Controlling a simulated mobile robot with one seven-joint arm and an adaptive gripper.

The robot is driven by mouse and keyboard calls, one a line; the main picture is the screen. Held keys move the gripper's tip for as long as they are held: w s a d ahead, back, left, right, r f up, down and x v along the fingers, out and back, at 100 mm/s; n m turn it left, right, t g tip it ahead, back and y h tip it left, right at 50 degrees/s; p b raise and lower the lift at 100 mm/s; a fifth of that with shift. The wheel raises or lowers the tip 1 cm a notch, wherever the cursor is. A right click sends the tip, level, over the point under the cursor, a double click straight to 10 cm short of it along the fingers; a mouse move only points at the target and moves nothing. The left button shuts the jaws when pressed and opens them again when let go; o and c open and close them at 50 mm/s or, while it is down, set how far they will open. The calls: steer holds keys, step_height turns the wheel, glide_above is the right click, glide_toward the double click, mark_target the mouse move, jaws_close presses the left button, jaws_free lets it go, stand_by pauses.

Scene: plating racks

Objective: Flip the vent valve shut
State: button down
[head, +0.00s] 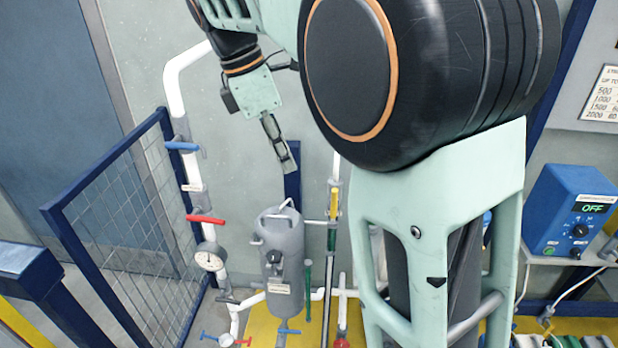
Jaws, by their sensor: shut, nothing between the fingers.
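Several lever valves sit on the white pipework in the head view; the labels are too small to read, so I cannot tell which is the vent valve. A blue lever (182,146) lies crosswise on the left riser. Below it a red lever (206,219) also lies crosswise. A yellow lever (333,201) stands upright along the pipe right of the tank. Small blue (288,331) and red handles show at the bottom. My gripper (290,166) is shut and empty, pointing down above the grey tank (283,250), apart from every valve.
A blue mesh barrier (125,240) stands left of the pipes. A round gauge (209,258) hangs under the red lever. A blue control box (570,212) reading OFF is at right. My arm hides part of the middle.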

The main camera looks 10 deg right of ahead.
mark_target(334, 203)
steer(key=d+f, duration=0.7)
steer(key=f, duration=0.1)
steer(key=shift+f, duration=0.4)
steer(key=shift+w+r+y+p, duration=0.1)
steer(key=shift+y+p, duration=0.2)
steer(key=shift+p, duration=0.05)
steer(key=shift+d, duration=0.15)
